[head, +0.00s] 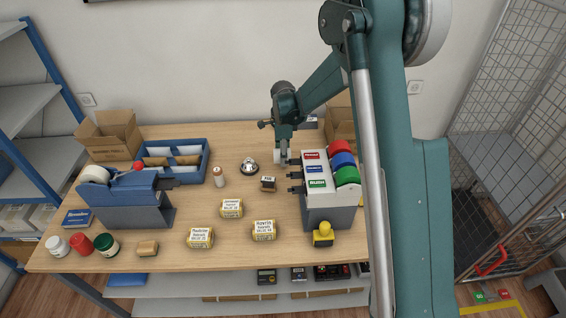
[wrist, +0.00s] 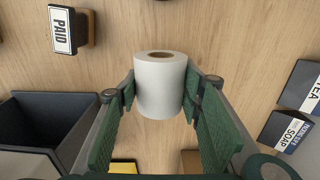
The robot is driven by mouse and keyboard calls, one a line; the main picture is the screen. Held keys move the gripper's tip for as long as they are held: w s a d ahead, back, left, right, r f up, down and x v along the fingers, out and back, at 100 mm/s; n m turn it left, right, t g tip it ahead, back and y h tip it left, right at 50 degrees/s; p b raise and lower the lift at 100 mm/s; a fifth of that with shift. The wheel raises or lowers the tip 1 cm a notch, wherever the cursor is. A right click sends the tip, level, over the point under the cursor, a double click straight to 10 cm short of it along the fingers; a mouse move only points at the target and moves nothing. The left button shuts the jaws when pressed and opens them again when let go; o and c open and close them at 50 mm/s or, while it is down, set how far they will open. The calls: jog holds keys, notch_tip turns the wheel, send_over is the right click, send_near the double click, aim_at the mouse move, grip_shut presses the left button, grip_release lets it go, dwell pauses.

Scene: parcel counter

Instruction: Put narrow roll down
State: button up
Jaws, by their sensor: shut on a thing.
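The narrow roll (wrist: 160,90) is a white paper roll with a brown core. In the wrist view it stands between the two green finger pads of my gripper (wrist: 160,97), which is shut on it. In the head view the roll (head: 280,151) shows as a small white shape at the end of my arm, above the back middle of the counter (head: 235,133). I cannot tell whether the roll touches the counter top.
A PAID stamp (wrist: 70,30) and a silver bell (head: 249,167) stand close by. A dispenser with coloured rolls (head: 330,200) stands to the right. Blue trays (head: 205,160) and a tape dispenser (head: 130,200) are at left. Several labelled parcels (head: 232,208) lie in front.

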dwell(0.3)
jog(key=shift+f, duration=1.9)
jog(key=shift+f, duration=0.2)
jog(key=o, duration=0.9)
jog(key=shift+o, duration=0.2)
jog(key=shift+r, duration=0.25)
notch_tip(320, 180, up, 12)
jog(key=shift+f, duration=0.1)
